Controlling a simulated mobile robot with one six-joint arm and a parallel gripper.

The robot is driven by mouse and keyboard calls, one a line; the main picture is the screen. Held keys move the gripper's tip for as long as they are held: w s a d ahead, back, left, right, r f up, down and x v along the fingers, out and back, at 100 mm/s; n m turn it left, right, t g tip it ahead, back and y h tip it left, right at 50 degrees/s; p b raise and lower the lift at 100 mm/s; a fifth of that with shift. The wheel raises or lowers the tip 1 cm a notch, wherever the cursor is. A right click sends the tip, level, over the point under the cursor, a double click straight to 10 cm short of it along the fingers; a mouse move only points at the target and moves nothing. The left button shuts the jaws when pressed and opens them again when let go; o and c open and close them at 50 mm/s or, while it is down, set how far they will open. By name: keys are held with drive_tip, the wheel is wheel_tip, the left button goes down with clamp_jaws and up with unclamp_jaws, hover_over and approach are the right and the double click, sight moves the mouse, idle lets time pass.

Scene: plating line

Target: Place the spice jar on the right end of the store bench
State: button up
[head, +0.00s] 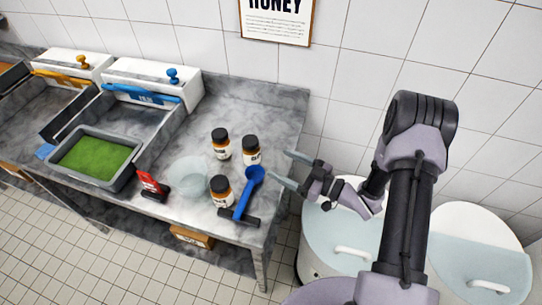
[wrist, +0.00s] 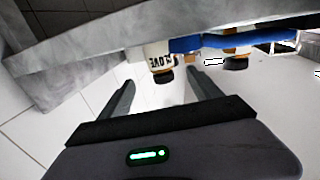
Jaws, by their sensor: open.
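Three spice jars with black lids, amber glass and white labels stand upright on the right part of a grey marble bench (head: 278,103): a back left jar (head: 221,146), a back right jar (head: 251,152) and a front jar (head: 221,191). In the wrist view, which shows the bench upside down, one jar (wrist: 158,54) has a label reading CLOVE. My gripper (head: 289,168) is open and empty at the bench's right edge, its fingers pointing towards the jars. In the wrist view the gap between the fingers (wrist: 160,78) lies close to the CLOVE jar, apart from it.
A blue scoop (head: 248,193) lies beside the front jar. Large lidded bins (head: 340,235) stand right of the bench.

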drive_tip(key=w+r+h, duration=0.1)
drive_tip(key=w+d+r+h, duration=0.1)
drive_tip(key=w, duration=0.1)
drive_tip(key=w+d+r+m+t+h, duration=0.1)
drive_tip(key=w, duration=0.1)
drive_tip(key=shift+d, duration=0.25)
drive_tip(key=w+d+r+m+t+h, duration=0.1)
drive_tip(key=d+r+m+h, duration=0.4)
drive_tip(key=r, duration=0.3)
drive_tip(key=w+d+r+m+h, duration=0.1)
drive_tip(key=d+r+m+h, duration=0.1)
drive_tip(key=d+r+h, duration=0.5)
drive_tip(key=s+a+r+m+g+h, duration=0.1)
drive_tip(key=s+a+r+m+g, duration=0.15)
drive_tip(key=s, duration=0.55)
drive_tip(key=s+a+r+m+g, duration=0.1)
drive_tip(key=s+r+m, duration=0.25)
drive_tip(key=s, duration=0.35)
drive_tip(key=s+a+g+y, duration=0.1)
drive_tip(key=s+a, duration=0.3)
drive_tip(key=s, duration=0.3)
drive_tip(key=s+a+m+g+y, duration=0.1)
drive_tip(key=s+a, duration=0.3)
drive_tip(key=s, duration=0.4)
drive_tip(key=shift+s+m+g+y, duration=0.15)
drive_tip(key=shift+m+g+y, duration=0.2)
drive_tip(key=shift+y, duration=0.15)
